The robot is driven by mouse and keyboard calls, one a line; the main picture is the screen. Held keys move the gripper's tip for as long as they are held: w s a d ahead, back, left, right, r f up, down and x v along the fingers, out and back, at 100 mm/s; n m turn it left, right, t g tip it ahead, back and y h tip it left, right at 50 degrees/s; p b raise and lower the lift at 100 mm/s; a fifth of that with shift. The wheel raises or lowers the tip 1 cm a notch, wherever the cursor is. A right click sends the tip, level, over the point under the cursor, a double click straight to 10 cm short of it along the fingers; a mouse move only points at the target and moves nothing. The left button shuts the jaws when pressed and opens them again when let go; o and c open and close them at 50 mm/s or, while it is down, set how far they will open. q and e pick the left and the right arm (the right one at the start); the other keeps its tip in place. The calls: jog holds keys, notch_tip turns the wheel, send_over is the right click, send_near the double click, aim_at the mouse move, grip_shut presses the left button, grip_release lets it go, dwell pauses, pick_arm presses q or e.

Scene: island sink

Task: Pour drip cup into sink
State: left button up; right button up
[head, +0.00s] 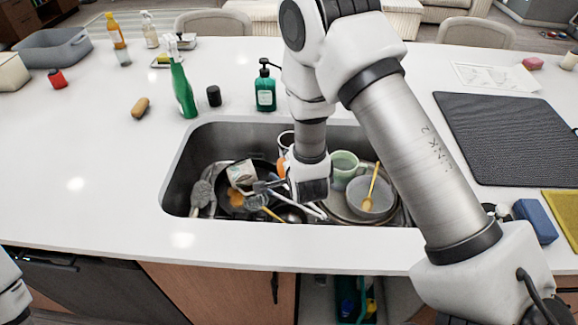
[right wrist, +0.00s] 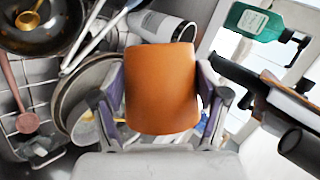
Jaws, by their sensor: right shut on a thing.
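The sink (head: 180,165) is set in the white island counter and is full of dishes. In the head view only a small orange part of the cup (head: 281,167) shows beside my wrist; the rest is hidden. Its contents and exact tilt cannot be told. My left gripper is not in view; only a piece of my left arm shows.
A white printed cup (head: 240,172) lies beside the held cup, above a dark pan (right wrist: 60,30). A green mug (head: 345,168) and a bowl (head: 371,197) sit at the sink's right. A soap bottle (head: 265,90) and green spray bottle (head: 181,88) stand behind.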

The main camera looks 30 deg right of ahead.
jog(key=d+m+t+y+b, duration=0.1)
jog(key=b, duration=0.1)
jog(key=s+d+r+m+t+y+b, duration=0.1)
jog(key=m+t+y+b, duration=0.1)
jog(key=d+r+m+t+y+b, duration=0.1)
jog(key=b, duration=0.2)
jog(key=shift+s+r, duration=0.15)
jog(key=shift+s, duration=0.15)
jog(key=shift+r+m+t+y+b, duration=0.2)
jog(key=shift+m+t+y+b, duration=0.2)
jog(key=shift+s+d+r, duration=0.1)
jog(key=shift+r, duration=0.3)
dwell(0.8)
